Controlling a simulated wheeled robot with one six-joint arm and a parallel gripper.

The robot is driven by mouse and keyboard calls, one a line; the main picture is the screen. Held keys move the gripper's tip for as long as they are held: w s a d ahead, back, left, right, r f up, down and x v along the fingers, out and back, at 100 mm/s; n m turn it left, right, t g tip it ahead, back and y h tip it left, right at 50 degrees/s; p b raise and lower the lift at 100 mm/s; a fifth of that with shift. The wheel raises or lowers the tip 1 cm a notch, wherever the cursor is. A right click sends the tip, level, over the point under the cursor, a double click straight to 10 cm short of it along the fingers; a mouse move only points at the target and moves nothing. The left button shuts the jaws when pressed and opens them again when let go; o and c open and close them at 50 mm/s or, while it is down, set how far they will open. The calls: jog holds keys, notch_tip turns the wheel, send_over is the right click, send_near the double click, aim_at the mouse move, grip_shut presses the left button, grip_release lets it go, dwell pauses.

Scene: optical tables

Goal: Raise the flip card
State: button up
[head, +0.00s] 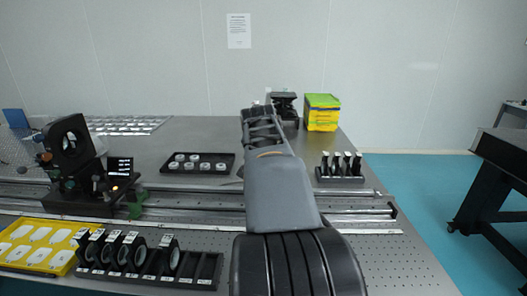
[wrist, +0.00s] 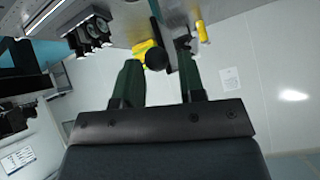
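I cannot clearly make out the flip card in either view. A small dark upright panel with white marks (head: 121,167) stands beside the black ring mount at the left in the head view; I cannot tell whether it is the card. In the wrist view my gripper (wrist: 159,58) is open, its two dark green fingers apart. A black round knob (wrist: 155,59) shows between the fingertips, with a yellow part (wrist: 141,48) behind it. I see no grip on either. In the head view my arm reaches over the table and hides my fingers.
A black ring mount (head: 70,141) stands at the left on the rails. A black tray (head: 181,170) holds white round pieces. A rack of dark optics (head: 342,170) stands right of my arm. Green and yellow boxes (head: 322,112) stand at the back. Blue floor (head: 410,185) is clear at right.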

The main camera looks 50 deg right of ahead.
jog(key=v, duration=1)
jog(key=shift+s+a+r, duration=0.15)
jog(key=shift+a+r, duration=0.1)
jog(key=shift+a, duration=0.05)
jog(key=w+a+f+n+y+p, duration=0.1)
jog(key=a+f+n+y+p, duration=0.35)
jog(key=a+f+n, duration=0.45)
jog(key=s+a+f+n+g+y+p, duration=0.1)
jog(key=s+a+f+n+p, duration=0.1)
jog(key=a, duration=0.6)
jog(key=s+a+f+n+g+y+p, duration=0.1)
jog(key=a+f+p, duration=0.3)
jog(key=a, duration=0.5)
jog(key=shift+s+a+n+y+p, duration=0.25)
jog(key=shift+s+n+y+p, duration=0.15)
jog(key=shift+n, duration=0.3)
